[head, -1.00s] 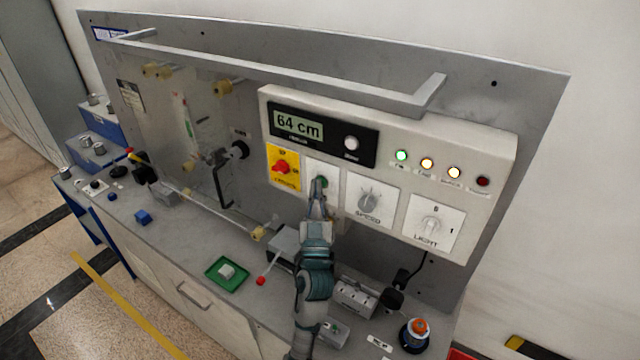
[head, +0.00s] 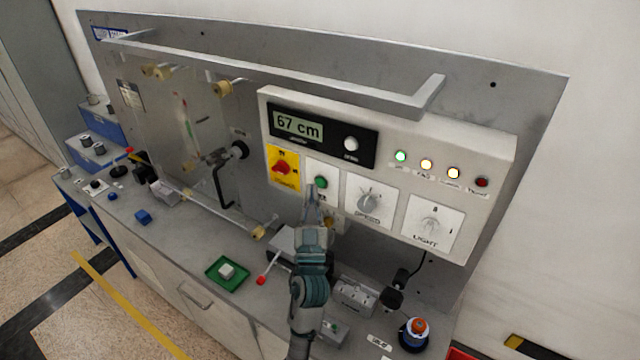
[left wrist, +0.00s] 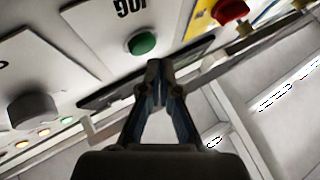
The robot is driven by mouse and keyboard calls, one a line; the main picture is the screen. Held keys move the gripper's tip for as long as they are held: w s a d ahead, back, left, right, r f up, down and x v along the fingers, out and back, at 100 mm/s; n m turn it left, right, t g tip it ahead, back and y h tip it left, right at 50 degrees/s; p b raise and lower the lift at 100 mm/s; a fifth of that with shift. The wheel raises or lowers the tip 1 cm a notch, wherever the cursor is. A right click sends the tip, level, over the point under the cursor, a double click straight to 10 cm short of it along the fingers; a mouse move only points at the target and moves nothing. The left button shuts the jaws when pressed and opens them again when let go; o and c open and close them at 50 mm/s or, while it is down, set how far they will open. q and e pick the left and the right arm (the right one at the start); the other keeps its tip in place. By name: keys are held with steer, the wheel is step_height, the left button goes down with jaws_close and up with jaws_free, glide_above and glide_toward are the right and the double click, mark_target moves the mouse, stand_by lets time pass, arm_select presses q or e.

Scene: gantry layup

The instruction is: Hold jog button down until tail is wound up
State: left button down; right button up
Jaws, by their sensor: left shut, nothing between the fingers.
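The green jog button (head: 321,182) sits on a white plate on the control box, between the yellow plate with the red switch and the speed knob. The left wrist view shows the button (left wrist: 141,43) uncovered under the JOG lettering. My left gripper (head: 312,190) is shut and empty, its tips just below the button; in the wrist view a gap shows between the tips (left wrist: 155,68) and the button. The display (head: 298,124) reads 67 cm. The tail cannot be made out clearly. My right gripper is not in view.
The red switch (head: 281,168) is left of the button and the speed knob (head: 368,201) right of it. A grey rail (head: 270,75) runs above the box. A green tray (head: 227,273) and an orange-topped blue item (head: 415,334) are on the bench.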

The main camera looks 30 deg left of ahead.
arm_select(q)
steer(key=s+p, duration=0.1)
steer(key=s, duration=0.4)
steer(key=shift+a, duration=0.2)
stand_by(0.9)
